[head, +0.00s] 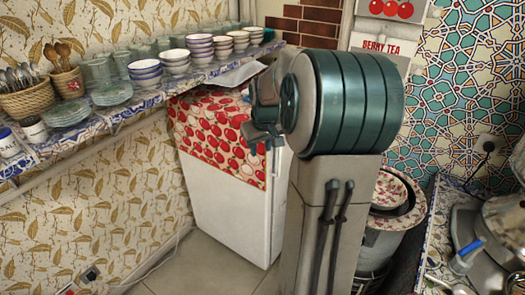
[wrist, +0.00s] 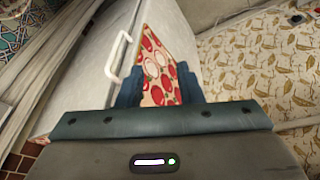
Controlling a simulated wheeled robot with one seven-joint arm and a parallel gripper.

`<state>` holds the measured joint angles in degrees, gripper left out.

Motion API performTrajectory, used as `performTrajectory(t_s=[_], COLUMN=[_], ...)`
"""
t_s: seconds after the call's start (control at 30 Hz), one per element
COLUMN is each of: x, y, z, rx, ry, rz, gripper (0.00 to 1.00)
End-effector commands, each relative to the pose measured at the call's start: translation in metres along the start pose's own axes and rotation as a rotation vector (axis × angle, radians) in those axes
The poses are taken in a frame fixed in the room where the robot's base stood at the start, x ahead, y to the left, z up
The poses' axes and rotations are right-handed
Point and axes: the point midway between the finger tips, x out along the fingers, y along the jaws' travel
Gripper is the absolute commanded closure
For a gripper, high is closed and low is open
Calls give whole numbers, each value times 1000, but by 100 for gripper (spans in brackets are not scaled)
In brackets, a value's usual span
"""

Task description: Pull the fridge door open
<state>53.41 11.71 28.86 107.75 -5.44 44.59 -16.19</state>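The white fridge (head: 232,212) stands against the wall in the head view, with a red and white patterned cloth (head: 212,135) draped over its top. My gripper (head: 262,138) is in front of the cloth near the fridge's upper right edge. In the wrist view my gripper (wrist: 160,88) has its two dark fingers apart, with the cloth (wrist: 162,75) visible beyond the gap. A white bar handle (wrist: 118,58) on the pale fridge door (wrist: 82,72) lies just left of the left finger, outside the gap. The handle is not visible in the head view.
A shelf (head: 120,112) with several bowls, glasses and baskets runs along the wall above the fridge's left side. A white tray (head: 236,74) lies near the fridge top. Floor (head: 205,262) in front is clear.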

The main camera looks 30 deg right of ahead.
Motion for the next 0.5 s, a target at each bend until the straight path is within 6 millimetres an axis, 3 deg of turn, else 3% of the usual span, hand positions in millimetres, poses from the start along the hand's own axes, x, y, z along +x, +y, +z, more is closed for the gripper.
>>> performTrajectory(t_s=[0.03, 0.2, 0.33, 0.5], x=[9, 23, 27, 37], y=[24, 78, 100, 106], z=[-6, -17, -19, -21], rx=[24, 70, 86, 91], ry=[13, 62, 86, 92], rz=[-10, -30, -35, -39], gripper=[67, 67, 67, 67])
